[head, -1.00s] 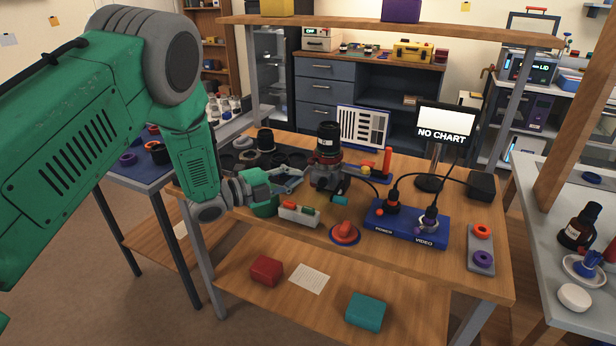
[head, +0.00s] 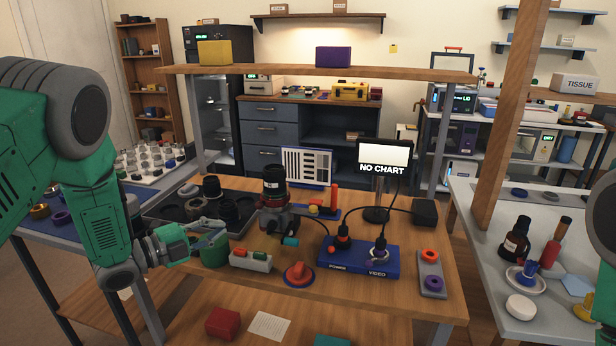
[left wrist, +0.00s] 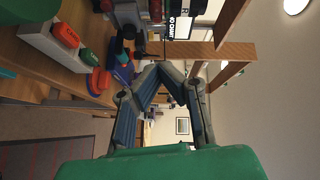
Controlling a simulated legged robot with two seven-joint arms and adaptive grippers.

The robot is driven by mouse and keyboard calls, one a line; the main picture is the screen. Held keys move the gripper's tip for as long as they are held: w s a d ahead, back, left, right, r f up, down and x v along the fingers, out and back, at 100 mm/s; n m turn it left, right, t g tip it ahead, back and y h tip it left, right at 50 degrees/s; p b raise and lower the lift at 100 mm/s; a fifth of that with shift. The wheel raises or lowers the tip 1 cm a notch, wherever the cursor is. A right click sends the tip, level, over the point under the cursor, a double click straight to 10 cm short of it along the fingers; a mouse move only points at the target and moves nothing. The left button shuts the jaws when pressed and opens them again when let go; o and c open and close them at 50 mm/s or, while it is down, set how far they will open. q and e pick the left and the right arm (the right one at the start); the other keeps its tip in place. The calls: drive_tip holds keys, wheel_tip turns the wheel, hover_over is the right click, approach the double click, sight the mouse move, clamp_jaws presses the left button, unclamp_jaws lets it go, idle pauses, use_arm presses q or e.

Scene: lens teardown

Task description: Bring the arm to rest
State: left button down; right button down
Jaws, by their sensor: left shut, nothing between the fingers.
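My left arm comes in from the left in the head view. Its gripper (head: 200,227) is over the left front part of the workbench (head: 330,291), by a green round container (head: 213,250). In the left wrist view the fingers (left wrist: 166,70) come together with nothing between them, so the gripper is shut and empty. The camera stand with its dark lens (head: 274,181) stands to the right of the gripper, apart from it. A green part of my right arm shows at the right edge of the head view; its gripper is out of sight.
A white tray of coloured pieces (head: 250,261), a red button (head: 298,273) and a blue power and video box (head: 358,260) line the bench front. A dark lens tray (head: 172,213) lies behind the gripper. The monitor (head: 383,154) reads NO CHART. A shelf (head: 400,73) spans above.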

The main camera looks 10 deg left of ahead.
use_arm(q)
drive_tip(key=s+d+f+n+g+y, duration=0.2)
drive_tip(key=s+f+n+y, duration=0.2)
drive_tip(key=s+f+n, duration=0.4)
drive_tip(key=s+d+f+n+g+y, duration=0.1)
drive_tip(key=s+f+n+g+y, duration=0.3)
drive_tip(key=f, duration=0.7)
drive_tip(key=s+f+n+g, duration=0.2)
drive_tip(key=s+n, duration=0.1)
drive_tip(key=s, duration=0.6)
drive_tip(key=s+d+f+n+g+y, duration=0.1)
drive_tip(key=s+n, duration=0.3)
drive_tip(key=s, duration=0.5)
drive_tip(key=s+f+n+g+y, duration=0.1)
drive_tip(key=s+f+n+g, duration=0.2)
drive_tip(key=s, duration=0.6)
drive_tip(key=shift+d+n+g, duration=0.3)
drive_tip(key=shift+g, duration=0.3)
